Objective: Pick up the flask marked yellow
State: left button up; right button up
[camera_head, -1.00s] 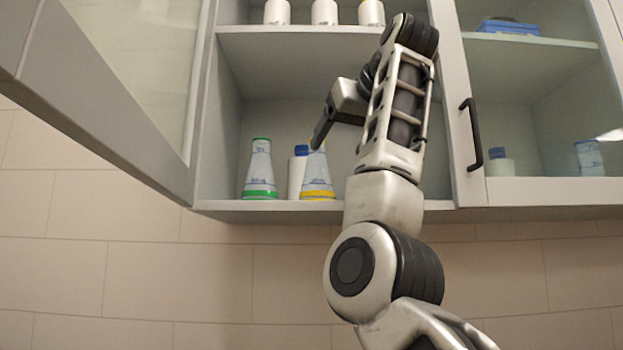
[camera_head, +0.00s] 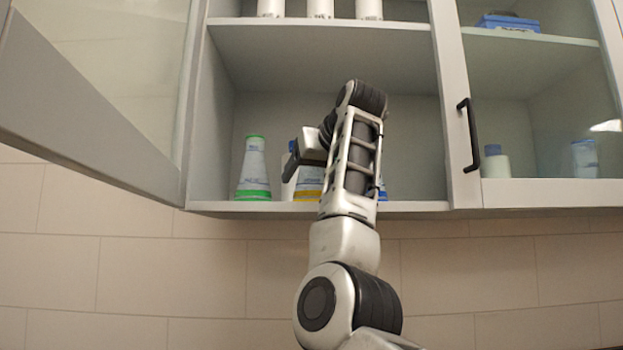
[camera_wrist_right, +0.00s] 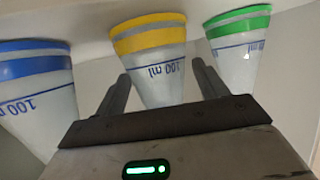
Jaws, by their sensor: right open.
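The yellow-marked flask (camera_head: 308,186), with a yellow band at its base, stands on the lower shelf of the open cabinet, partly hidden by my right arm. In the right wrist view the yellow-marked flask (camera_wrist_right: 150,50) appears inverted, its body between the two open fingers of my right gripper (camera_wrist_right: 163,88), with no clear contact. In the head view my right gripper (camera_head: 291,163) is in front of the flask's upper part. A green-marked flask (camera_head: 253,168) stands to its left. A blue-marked flask (camera_wrist_right: 35,85) stands on its other side. My left gripper is not in view.
A white bottle with a blue cap (camera_head: 289,184) stands close behind the yellow flask. The open glass door (camera_head: 90,100) is at left; the closed right door has a black handle (camera_head: 469,134). White containers (camera_head: 320,9) stand on the upper shelf (camera_head: 320,24).

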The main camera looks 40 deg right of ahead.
jog(key=shift+c, duration=0.3)
jog(key=c, duration=0.9)
jog(key=shift+c, duration=0.3)
jog(key=shift+r, duration=0.15)
